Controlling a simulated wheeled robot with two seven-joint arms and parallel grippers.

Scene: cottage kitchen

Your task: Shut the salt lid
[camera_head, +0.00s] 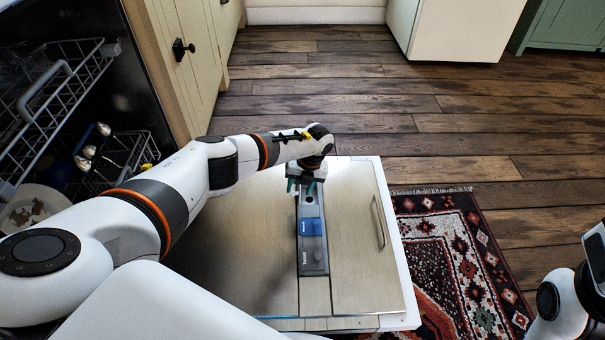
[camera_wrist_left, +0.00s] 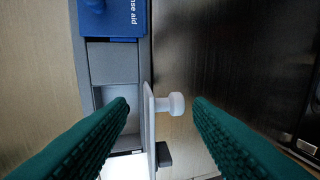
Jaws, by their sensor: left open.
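My left gripper (camera_head: 301,189) is open above the far end of the grey dispenser panel (camera_head: 313,255) on the open dishwasher door. In the left wrist view its two green fingers (camera_wrist_left: 160,104) are spread. Between them, a thin pale lid (camera_wrist_left: 150,125) stands up nearly edge-on, with a white knob (camera_wrist_left: 175,104) on its right side. I take this for the salt lid; no label on it is readable. Left of it is an open grey recess (camera_wrist_left: 113,98). I cannot tell whether a finger touches the lid. My right gripper is out of view.
A blue lid marked "rinse aid" (camera_head: 311,227) sits on the same panel, nearer me. The dishwasher door (camera_head: 365,260) lies lowered, with racks (camera_head: 60,85) at left. A patterned rug (camera_head: 455,260) lies right of the door. The wooden floor beyond is clear.

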